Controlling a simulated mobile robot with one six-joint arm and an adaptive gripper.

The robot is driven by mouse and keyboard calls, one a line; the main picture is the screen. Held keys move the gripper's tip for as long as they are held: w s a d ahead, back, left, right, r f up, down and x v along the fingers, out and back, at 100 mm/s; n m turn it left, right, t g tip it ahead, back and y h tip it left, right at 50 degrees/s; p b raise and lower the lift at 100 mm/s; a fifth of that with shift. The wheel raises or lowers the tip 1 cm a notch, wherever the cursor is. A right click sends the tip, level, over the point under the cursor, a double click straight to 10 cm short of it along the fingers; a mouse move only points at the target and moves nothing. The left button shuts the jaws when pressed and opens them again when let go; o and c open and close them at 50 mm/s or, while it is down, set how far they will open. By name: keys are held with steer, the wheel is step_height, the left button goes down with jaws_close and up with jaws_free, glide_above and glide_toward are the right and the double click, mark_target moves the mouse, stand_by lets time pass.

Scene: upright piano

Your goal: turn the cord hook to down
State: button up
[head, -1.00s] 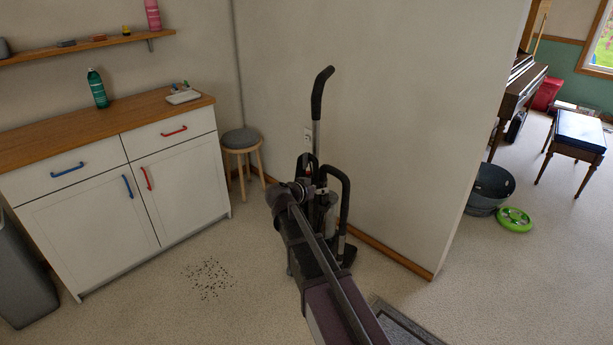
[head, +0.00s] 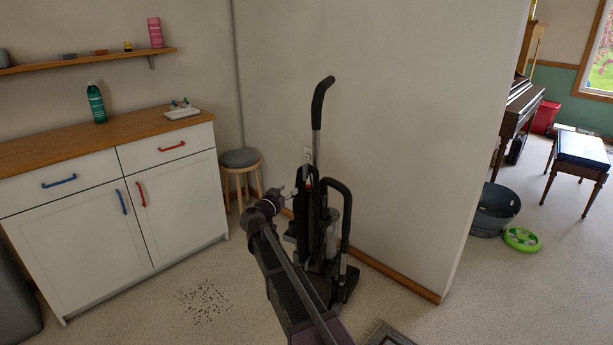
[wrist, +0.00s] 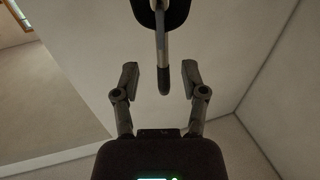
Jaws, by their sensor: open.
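The upright vacuum cleaner (head: 321,215), black and grey, stands by the wall in the head view, its curved black handle (head: 320,100) pointing up. I cannot clearly make out the cord hook on it; my arm covers part of the cleaner's left side. My gripper (wrist: 160,72) is open in the wrist view, its two dark fingers apart. A grey tube with a dark end (wrist: 164,78), which looks like the cleaner's handle, shows between the fingers, apart from both. In the head view the gripper is at the cleaner's left side, small and partly hidden; contact cannot be told.
A white cabinet (head: 170,207) with a wooden top stands at left, and a round stool (head: 240,159) beside it. The wall (head: 415,130) is close behind the cleaner. Dark crumbs (head: 203,300) lie on open floor.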

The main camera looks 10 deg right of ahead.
mark_target(304, 176)
steer(key=shift+w+d, duration=0.1)
steer(key=shift+w, duration=0.05)
steer(key=x, duration=1.3)
steer(key=shift+w+d, duration=0.15)
steer(key=shift+w, duration=0.05)
jaws_close()
